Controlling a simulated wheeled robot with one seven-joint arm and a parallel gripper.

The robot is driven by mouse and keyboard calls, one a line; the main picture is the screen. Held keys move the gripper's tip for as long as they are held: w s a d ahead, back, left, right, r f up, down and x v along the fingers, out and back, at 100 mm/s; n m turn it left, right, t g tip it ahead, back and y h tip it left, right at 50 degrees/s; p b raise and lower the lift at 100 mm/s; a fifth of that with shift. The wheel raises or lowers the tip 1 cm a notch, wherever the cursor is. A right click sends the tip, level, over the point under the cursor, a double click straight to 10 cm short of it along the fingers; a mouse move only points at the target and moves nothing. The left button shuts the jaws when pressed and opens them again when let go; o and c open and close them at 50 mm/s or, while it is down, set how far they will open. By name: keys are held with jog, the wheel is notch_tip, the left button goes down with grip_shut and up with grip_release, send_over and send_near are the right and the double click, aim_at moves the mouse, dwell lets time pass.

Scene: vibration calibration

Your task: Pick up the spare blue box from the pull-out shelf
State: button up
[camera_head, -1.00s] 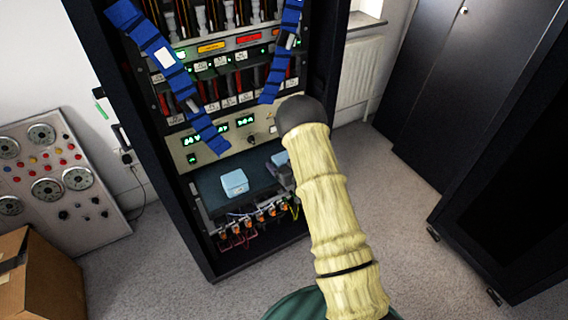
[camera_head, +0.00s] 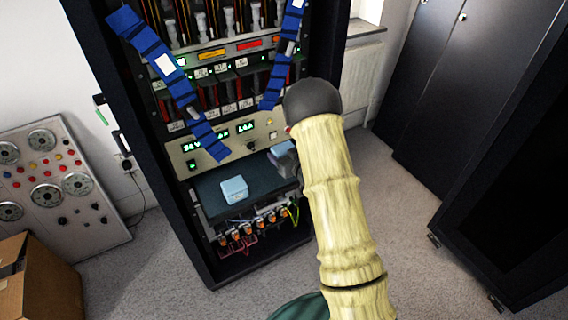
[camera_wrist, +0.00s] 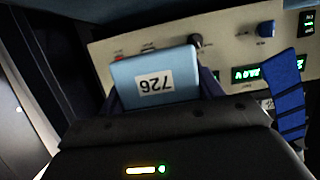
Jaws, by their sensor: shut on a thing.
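In the head view my gripper (camera_head: 284,160) is at the right end of the pull-out shelf (camera_head: 258,182), partly hidden by my arm. The held box shows there only as a small bluish-grey patch. It appears to be raised a little above the shelf. A second light blue box (camera_head: 235,190) stands on the left part of the shelf, apart from the gripper.
The black rack (camera_head: 180,215) frames the shelf, with a beige instrument panel (camera_head: 228,145) just above and behind it. Blue straps (camera_head: 178,85) hang in front of the rack. Wires and orange connectors (camera_head: 250,232) lie below the shelf. A cardboard box (camera_head: 45,285) stands at lower left.

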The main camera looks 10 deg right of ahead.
jog(key=shift+r, duration=1.45)
jog(key=shift+f, duration=0.1)
